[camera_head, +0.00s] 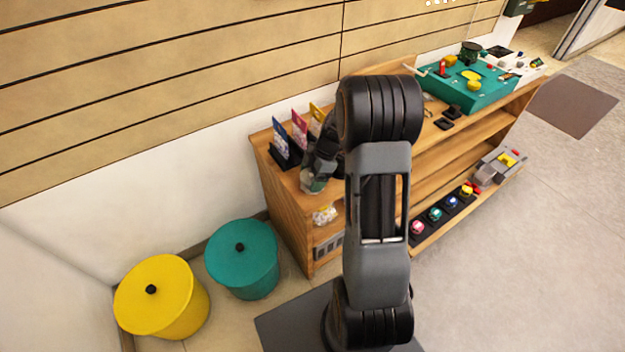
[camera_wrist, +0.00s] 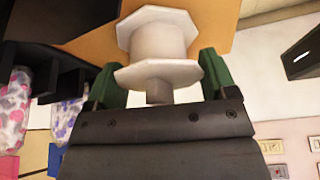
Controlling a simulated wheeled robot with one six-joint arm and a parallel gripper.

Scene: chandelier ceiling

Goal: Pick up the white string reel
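The white string reel (camera_wrist: 160,42) stands out in the wrist view, with two pale many-sided flanges and a thick white core. It is on the wooden top (camera_wrist: 88,42) of the unit. My gripper (camera_wrist: 160,78) has its green fingers spread on either side of the reel's nearer flange. Both fingers are very close to the flange edges; contact cannot be told. In the head view my gripper (camera_head: 314,182) is low over the near left end of the wooden unit (camera_head: 287,200), and the reel is mostly hidden there.
A teal bin (camera_head: 243,262) and a yellow bin (camera_head: 160,298) stand left of the unit. The floor at right (camera_head: 540,200) is clear.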

